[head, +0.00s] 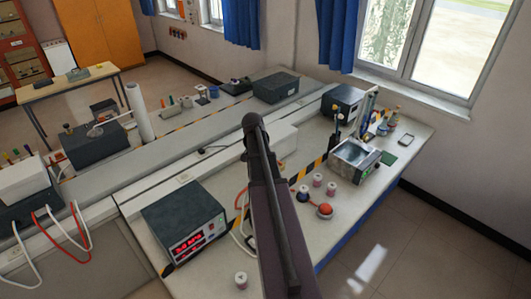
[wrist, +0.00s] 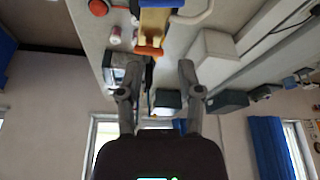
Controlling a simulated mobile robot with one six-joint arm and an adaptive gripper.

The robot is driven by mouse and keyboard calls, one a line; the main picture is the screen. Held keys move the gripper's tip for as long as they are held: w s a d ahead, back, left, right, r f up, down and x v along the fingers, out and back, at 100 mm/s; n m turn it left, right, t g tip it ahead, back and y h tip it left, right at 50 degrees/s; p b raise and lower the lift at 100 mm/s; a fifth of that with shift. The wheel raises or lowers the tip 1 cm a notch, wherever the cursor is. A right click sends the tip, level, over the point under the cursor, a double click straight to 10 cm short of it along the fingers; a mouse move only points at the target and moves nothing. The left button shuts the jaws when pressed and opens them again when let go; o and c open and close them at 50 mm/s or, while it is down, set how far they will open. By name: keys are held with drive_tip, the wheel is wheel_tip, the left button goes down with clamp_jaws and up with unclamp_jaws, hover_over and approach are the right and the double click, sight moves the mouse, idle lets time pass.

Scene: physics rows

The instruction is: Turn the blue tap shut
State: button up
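A blue piece (wrist: 163,3), probably the blue tap, is cut off by the top edge of the wrist view. It is against a tan block (wrist: 154,22) with an orange end (wrist: 149,51), and a white curved pipe (wrist: 197,14) is beside it. Its turn position cannot be told. My gripper (wrist: 158,70) is open and empty, its two fingers wide apart, with the orange end beyond and between them in the picture. The fingers are apart from the blue piece. In the head view my arm hides the gripper, and I cannot make out the tap.
A red dome (head: 325,210) and several small pink-and-white spools (head: 318,180) stand right of my arm. A power supply (head: 188,226) with red digits stands on the left of the bench. A metal bath (head: 355,160) stands at the right. Bare bench (head: 345,235) lies at the front right.

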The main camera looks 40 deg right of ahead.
drive_tip(key=a+f+n+y+b, duration=0.1)
drive_tip(key=a+f+n+b, duration=0.45)
drive_tip(key=a, duration=0.55)
drive_tip(key=a+f+n+y+b, duration=0.1)
drive_tip(key=a+f+n+b, duration=0.1)
drive_tip(key=a+f+b, duration=0.75)
drive_tip(key=s+a+f+n+b, duration=0.2)
drive_tip(key=a+f, duration=0.1)
drive_tip(key=a, duration=0.4)
drive_tip(key=s+a+f+n+y+b, duration=0.1)
drive_tip(key=s+a+f+n+b, duration=0.1)
drive_tip(key=a, duration=0.6)
drive_tip(key=s+a+f+n+g+b, duration=0.1)
drive_tip(key=s+a+f+n+b, duration=0.2)
drive_tip(key=a, duration=0.4)
drive_tip(key=shift+a+f+y+b, duration=0.35)
drive_tip(key=shift+f+b, duration=0.1)
drive_tip(key=shift+f, duration=0.3)
drive_tip(key=shift+d, duration=0.1)
